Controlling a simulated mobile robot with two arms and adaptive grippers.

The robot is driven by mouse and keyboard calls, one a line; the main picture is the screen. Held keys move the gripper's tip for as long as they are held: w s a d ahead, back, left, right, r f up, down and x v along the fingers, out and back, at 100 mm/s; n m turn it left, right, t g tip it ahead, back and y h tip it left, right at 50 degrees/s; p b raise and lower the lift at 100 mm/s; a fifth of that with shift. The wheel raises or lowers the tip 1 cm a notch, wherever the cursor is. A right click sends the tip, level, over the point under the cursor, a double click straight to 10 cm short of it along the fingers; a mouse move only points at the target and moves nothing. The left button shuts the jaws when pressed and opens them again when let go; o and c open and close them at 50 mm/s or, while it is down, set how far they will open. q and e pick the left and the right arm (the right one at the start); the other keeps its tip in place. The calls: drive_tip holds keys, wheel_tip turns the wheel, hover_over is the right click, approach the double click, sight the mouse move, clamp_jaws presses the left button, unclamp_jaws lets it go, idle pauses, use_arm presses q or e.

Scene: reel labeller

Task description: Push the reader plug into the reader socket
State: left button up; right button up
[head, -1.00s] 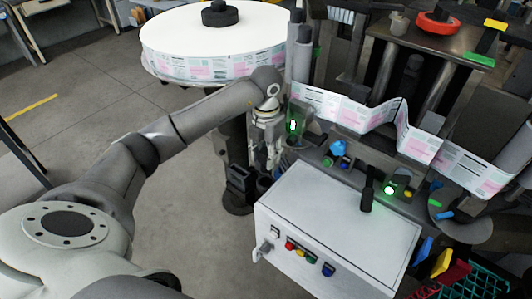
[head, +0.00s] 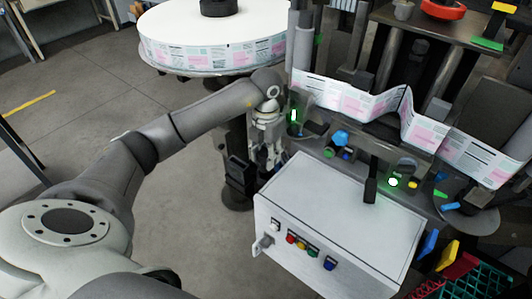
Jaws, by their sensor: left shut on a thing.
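My left gripper (head: 270,158) points down beside the machine, at the left of the white control box. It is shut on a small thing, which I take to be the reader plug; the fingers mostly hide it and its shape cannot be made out. The reader socket cannot be told apart from the other small dark parts by the gripper. A green-lit unit (head: 294,117) stands just right of and above the gripper, at the left end of the label web (head: 350,103). My right gripper is out of the picture.
The white control box (head: 335,215) with coloured buttons stands close at the right. A blue knob (head: 340,138) and a second green light (head: 393,182) sit on the machine. The big label reel (head: 215,50) is behind my arm. Floor at the left is clear.

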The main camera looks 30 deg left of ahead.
use_arm(q)
drive_tip(key=shift+f+b, duration=1.35)
drive_tip(key=shift+f, duration=0.6)
drive_tip(key=shift+s+f+b, duration=0.1)
drive_tip(key=shift+f+b, duration=0.35)
idle(0.8)
drive_tip(key=o, duration=1.1)
drive_tip(key=shift+r, duration=0.1)
wheel_tip(320, 180, up, 12)
drive_tip(key=shift+a+f, duration=0.1)
drive_tip(key=shift+f, duration=0.1)
